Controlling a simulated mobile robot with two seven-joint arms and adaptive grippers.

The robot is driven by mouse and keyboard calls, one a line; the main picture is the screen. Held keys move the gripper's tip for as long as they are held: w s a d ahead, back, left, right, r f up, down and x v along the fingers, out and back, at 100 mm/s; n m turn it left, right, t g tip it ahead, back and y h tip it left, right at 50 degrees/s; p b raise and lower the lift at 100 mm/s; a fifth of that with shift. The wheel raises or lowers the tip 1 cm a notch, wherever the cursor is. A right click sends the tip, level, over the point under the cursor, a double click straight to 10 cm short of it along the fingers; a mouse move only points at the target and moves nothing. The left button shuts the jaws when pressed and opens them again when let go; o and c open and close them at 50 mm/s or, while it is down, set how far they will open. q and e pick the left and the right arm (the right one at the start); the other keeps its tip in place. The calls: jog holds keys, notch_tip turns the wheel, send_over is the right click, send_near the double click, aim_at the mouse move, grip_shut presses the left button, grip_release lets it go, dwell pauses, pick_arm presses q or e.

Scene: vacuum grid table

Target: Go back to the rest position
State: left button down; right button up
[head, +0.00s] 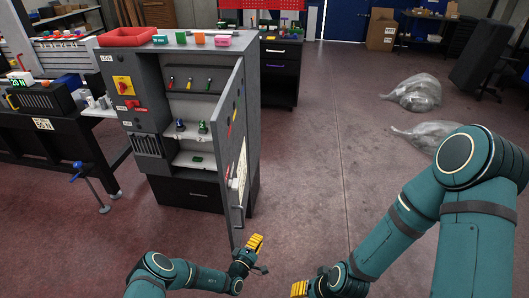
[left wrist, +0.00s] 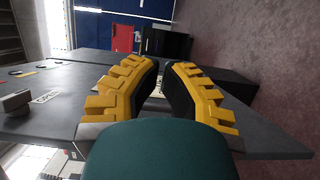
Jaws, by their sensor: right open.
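My left gripper (head: 255,245) is low in the head view, just right of the lower end of the open cabinet door (head: 232,160). In the left wrist view its two yellow fingers (left wrist: 165,68) stand apart with a narrow gap and nothing seen held between them. Grey panel surfaces lie behind them. Whether they touch the door cannot be told. My right gripper (head: 303,288) is at the bottom edge of the head view, open and partly cut off. Its arm reaches in from the right.
The grey cabinet (head: 140,120) stands at centre left, its shelves holding small items. A red tray (head: 127,36) and coloured blocks lie on top. A black workbench (head: 50,135) is at left. Plastic bags (head: 415,92) lie at right. The middle floor (head: 320,150) is clear.

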pick_arm(q)
jog(key=s+d+r+m+g+h+b, duration=0.1)
jog(key=s+d+r+m+g+h, duration=0.1)
jog(key=s+d+m+g+h, duration=0.35)
jog(key=s+d+m+g+b, duration=0.2)
jog(key=s+d+m+g, duration=0.1)
jog(key=s+g, duration=0.75)
jog(key=s+a+r+m+g+y+b, duration=0.2)
jog(key=s+a+y, duration=0.5)
jog(key=s+a, duration=0.25)
jog(key=s+a+r+t+y+b, duration=0.1)
jog(key=s+a+r+t+y, duration=0.1)
jog(key=r, duration=0.4)
jog(key=shift+a+r+m+t, duration=0.35)
jog(key=shift+a+t, duration=0.45)
jog(key=shift+a, duration=0.3)
